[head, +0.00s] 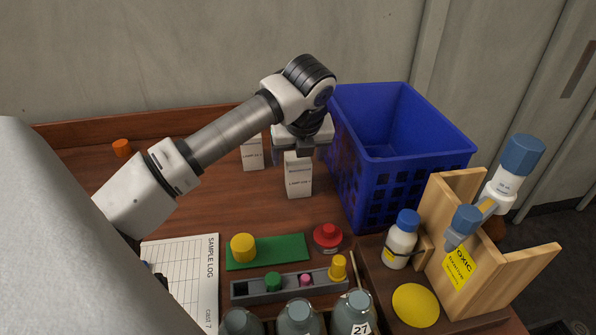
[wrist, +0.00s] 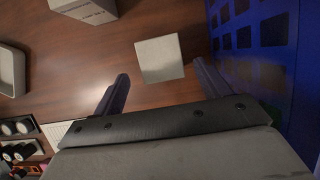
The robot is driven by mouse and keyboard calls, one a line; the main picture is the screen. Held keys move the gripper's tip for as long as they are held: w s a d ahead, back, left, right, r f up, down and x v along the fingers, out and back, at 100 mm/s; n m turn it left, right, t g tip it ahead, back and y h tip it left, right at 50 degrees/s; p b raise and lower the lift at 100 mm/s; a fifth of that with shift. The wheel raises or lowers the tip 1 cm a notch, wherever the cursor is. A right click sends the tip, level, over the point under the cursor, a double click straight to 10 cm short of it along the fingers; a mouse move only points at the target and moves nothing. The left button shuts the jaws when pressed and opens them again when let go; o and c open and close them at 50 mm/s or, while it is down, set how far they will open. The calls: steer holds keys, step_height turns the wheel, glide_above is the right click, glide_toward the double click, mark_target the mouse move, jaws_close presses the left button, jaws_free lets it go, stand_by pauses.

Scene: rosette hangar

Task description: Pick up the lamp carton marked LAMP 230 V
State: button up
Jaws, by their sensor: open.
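Two white lamp cartons stand on the brown table in the head view. The nearer carton (head: 298,178) is upright below my gripper (head: 306,146), and its small print starts with LAMP; I cannot read the number surely. The other carton (head: 252,154) stands behind it to the left, its print also too small to read surely. In the wrist view my gripper (wrist: 160,72) is open, with a pale carton top (wrist: 159,56) showing between and just beyond the fingertips. I cannot tell the height gap. Another printed carton (wrist: 88,8) shows at the upper left.
A blue crate (head: 400,180) stands close on the right, and its wall (wrist: 262,40) is near the right finger. In front are a red knob (head: 328,236), a green board (head: 280,250), bottles and a wooden rack (head: 490,275). The table left of the cartons is fairly clear.

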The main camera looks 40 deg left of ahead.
steer(key=shift+w+p+x, duration=0.15)
steer(key=shift+p+x, duration=0.35)
steer(key=shift+x, duration=1.1)
steer(key=shift+w+p+x, duration=0.15)
steer(key=shift+p+x, duration=0.35)
steer(key=shift+x, duration=1.05)
steer(key=shift+a+r, duration=0.1)
steer(key=shift+a, duration=0.1)
steer(key=c, duration=1)
steer(key=shift+c, duration=0.2)
steer(key=shift+r, duration=0.15)
